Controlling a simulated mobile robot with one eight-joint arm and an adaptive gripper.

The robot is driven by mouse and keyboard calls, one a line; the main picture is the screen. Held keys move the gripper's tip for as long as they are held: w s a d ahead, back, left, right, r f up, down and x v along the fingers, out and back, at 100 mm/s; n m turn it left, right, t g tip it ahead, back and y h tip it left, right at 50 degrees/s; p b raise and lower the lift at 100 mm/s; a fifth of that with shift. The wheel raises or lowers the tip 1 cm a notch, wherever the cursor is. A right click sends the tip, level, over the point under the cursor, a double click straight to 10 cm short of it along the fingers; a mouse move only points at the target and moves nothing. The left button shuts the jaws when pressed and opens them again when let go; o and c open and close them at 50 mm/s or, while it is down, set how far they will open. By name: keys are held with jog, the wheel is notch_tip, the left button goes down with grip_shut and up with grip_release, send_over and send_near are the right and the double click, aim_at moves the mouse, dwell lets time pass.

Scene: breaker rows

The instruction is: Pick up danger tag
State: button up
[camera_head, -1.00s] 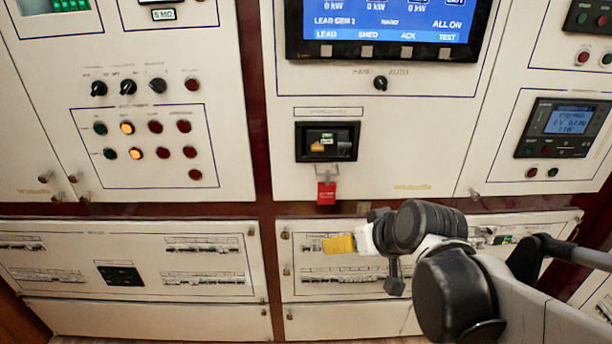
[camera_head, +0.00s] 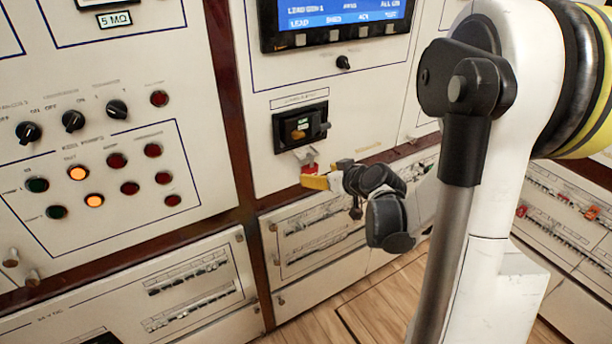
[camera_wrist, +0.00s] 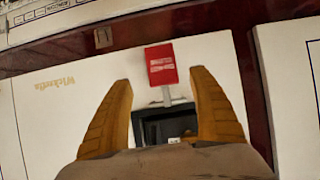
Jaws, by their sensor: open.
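The red danger tag (camera_wrist: 161,65) shows in the wrist view with pale lettering, hanging from a light clip below a black-framed breaker window (camera_wrist: 158,128). In the head view only a small red part of the tag (camera_head: 310,167) shows above my yellow fingers. My gripper (camera_wrist: 163,79) is open and empty. Its two yellow fingers stand on either side of the tag and clip in the picture, apart from the tag. The gap in depth is hard to tell. In the head view my gripper (camera_head: 314,182) is just below the breaker window (camera_head: 300,126).
White cabinet panels surround the tag. A panel of knobs and lit buttons (camera_head: 100,170) is at the left, and a blue screen (camera_head: 335,15) is above. Lower breaker-row panels (camera_head: 310,235) lie below. Wood floor (camera_head: 380,295) is open at the bottom.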

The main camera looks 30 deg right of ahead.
aim_at(311, 173)
jog(key=b+x, duration=0.2)
jog(key=x, duration=0.4)
jog(key=shift+w+a+f, duration=0.1)
jog(key=shift+a+f, duration=0.05)
jog(key=shift+a, duration=0.05)
jog(key=shift+c, duration=0.3)
jog(key=c, duration=1.2)
